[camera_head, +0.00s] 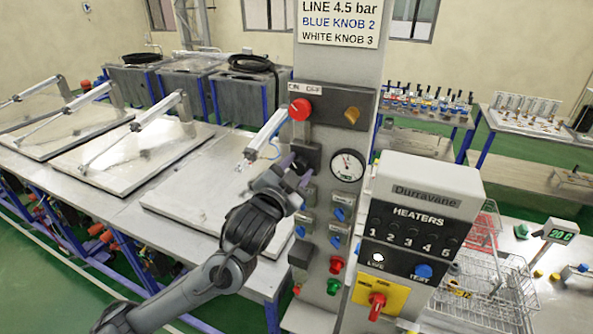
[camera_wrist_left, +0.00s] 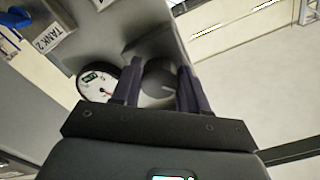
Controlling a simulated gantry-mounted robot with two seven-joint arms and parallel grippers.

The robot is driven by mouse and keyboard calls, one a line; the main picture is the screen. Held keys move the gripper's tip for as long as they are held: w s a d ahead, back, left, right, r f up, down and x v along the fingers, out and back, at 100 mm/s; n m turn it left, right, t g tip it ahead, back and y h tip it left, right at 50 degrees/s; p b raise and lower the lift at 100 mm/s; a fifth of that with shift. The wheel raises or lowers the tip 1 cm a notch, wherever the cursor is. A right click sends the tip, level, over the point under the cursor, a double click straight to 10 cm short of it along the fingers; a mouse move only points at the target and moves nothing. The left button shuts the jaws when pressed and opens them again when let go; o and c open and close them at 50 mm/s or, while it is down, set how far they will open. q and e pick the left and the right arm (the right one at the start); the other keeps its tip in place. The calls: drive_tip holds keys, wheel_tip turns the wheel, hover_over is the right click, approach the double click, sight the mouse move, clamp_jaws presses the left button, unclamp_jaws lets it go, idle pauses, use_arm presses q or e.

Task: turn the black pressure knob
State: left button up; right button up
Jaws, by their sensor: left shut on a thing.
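The black pressure knob (camera_wrist_left: 158,82) shows as a dark round knob between my fingers in the left wrist view, beside the white pressure gauge (camera_wrist_left: 98,83). In the head view the knob is mostly hidden by my gripper, at the dark regulator (camera_head: 309,155) on the grey control column (camera_head: 330,110). My left gripper (camera_head: 298,168) is shut on the knob, with one finger on each side of it. The gauge also shows in the head view (camera_head: 347,166), right of the gripper. My right gripper is not in view.
A red knob (camera_head: 300,109) and an orange selector (camera_head: 352,115) sit above. Blue knobs (camera_head: 338,214) sit below. The heater box (camera_head: 415,220) stands close on the right. Metal tables with flat lids (camera_head: 200,185) lie to the left.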

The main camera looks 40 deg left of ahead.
use_arm(q)
drive_tip(key=shift+f+m, duration=0.1)
drive_tip(key=shift+m, duration=0.5)
drive_tip(key=o, duration=1)
drive_tip(key=shift+a, duration=0.1)
drive_tip(key=shift+s+b, duration=0.25)
drive_tip(key=shift+b, duration=0.15)
drive_tip(key=shift+b+v, duration=4.45)
drive_tip(key=shift+v, duration=0.7)
